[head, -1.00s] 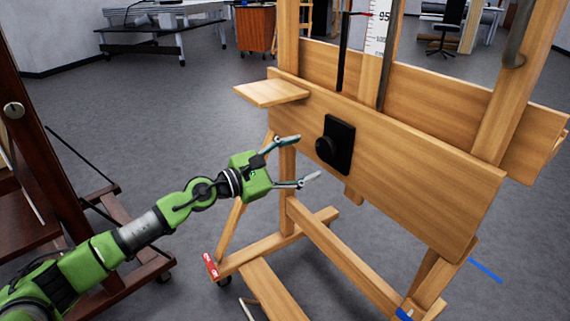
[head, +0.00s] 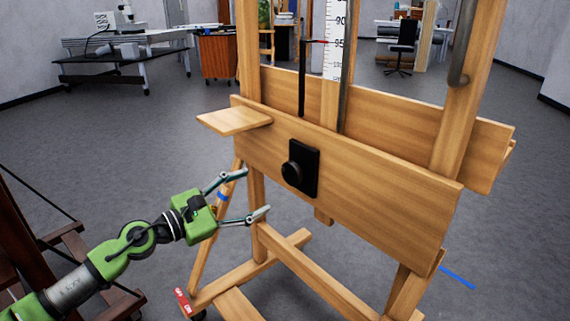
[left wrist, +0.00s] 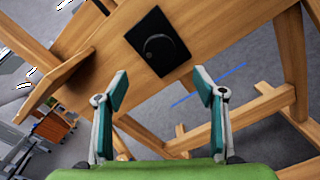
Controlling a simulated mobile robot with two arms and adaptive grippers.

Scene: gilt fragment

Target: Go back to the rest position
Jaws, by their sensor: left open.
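My left gripper (head: 246,196) is open and empty. It is in front of a wooden easel (head: 375,195), to the left of and below a black knob on a black plate (head: 304,168) on the easel's front board. In the left wrist view both fingers (left wrist: 161,88) are spread apart with nothing between them. The knob and plate (left wrist: 157,41) show beyond the fingertips there, and the fingers look apart from them. My right gripper is in neither view.
A small wooden shelf (head: 234,121) juts out at the board's left. The easel's base beams (head: 245,277) spread over the grey floor. A dark wooden frame (head: 22,240) stands at the left edge. Desks (head: 125,62) and an orange-brown cabinet (head: 219,56) are far back. Open floor lies between.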

